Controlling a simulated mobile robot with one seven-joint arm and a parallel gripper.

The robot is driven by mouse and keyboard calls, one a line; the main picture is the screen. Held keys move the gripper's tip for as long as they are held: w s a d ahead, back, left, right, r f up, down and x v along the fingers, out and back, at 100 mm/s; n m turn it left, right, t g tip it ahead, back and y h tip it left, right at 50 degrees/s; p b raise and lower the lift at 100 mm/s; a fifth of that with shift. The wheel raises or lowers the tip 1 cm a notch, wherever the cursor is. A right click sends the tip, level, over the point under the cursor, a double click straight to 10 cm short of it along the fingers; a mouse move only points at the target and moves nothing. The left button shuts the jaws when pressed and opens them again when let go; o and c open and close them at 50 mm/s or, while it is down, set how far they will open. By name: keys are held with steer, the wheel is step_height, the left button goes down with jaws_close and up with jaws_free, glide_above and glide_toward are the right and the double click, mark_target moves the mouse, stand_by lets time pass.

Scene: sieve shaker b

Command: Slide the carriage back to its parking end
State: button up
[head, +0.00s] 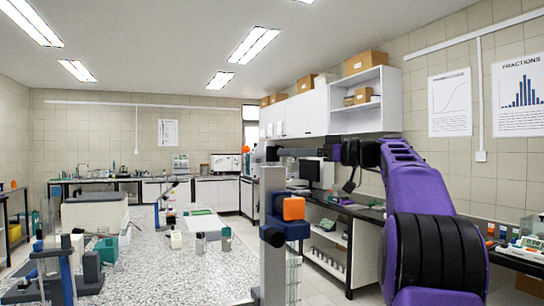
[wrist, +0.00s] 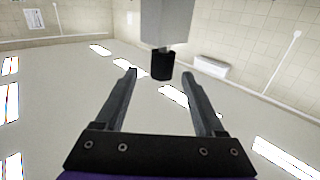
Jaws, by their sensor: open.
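A blue block with an orange top piece (head: 292,208) sits on a grey upright post (head: 272,190) near the middle of the head view; it looks like the carriage. A dark round knob shows at its left side. My gripper (head: 285,152) is high up by the post's top, well above the blue block. In the wrist view its two fingers (wrist: 162,85) are open and spread, with nothing held. A pale grey block with a black cylinder (wrist: 162,66) shows beyond and between the fingertips; I cannot tell whether it is the post's top. The parking end is not identifiable.
A speckled bench (head: 185,265) lies left of the post, with a large grey-white box (head: 95,212) and small items on it. Wall shelves (head: 362,112) and a side counter stand behind my arm at the right. The wrist view mostly shows ceiling and walls.

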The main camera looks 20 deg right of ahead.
steer(key=v, duration=0.9)
steer(key=shift+s+d, duration=0.15)
